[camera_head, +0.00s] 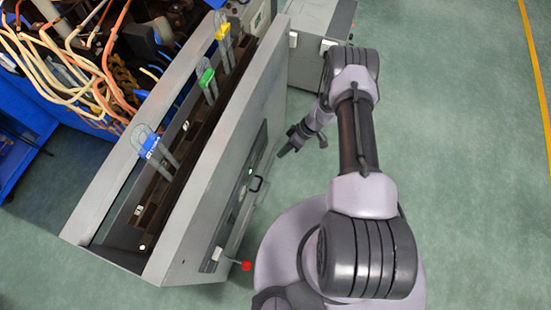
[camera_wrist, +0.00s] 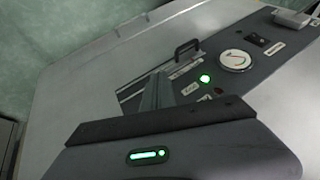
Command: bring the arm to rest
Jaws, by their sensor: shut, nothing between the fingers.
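My gripper (camera_head: 283,152) hangs in front of the grey machine's slanted front, beside its control panel and apart from it in the head view. The dark gripper body fills the bottom of the wrist view, with its narrow fingers (camera_wrist: 157,92) close together and empty. My arm reaches up from the base and bends at the far end. The machine's panel carries a black handle (camera_wrist: 187,47), a round gauge (camera_wrist: 236,60) and a lit green light (camera_wrist: 204,78).
The grey machine (camera_head: 205,190) holds a blue-tagged item (camera_head: 149,145), a green-tagged item (camera_head: 206,78) and a yellow-tagged item (camera_head: 222,32) in its trough. A red-knobbed lever (camera_head: 246,266) sticks out near my base. A grey cabinet (camera_head: 315,45) stands behind. Green floor is free at right.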

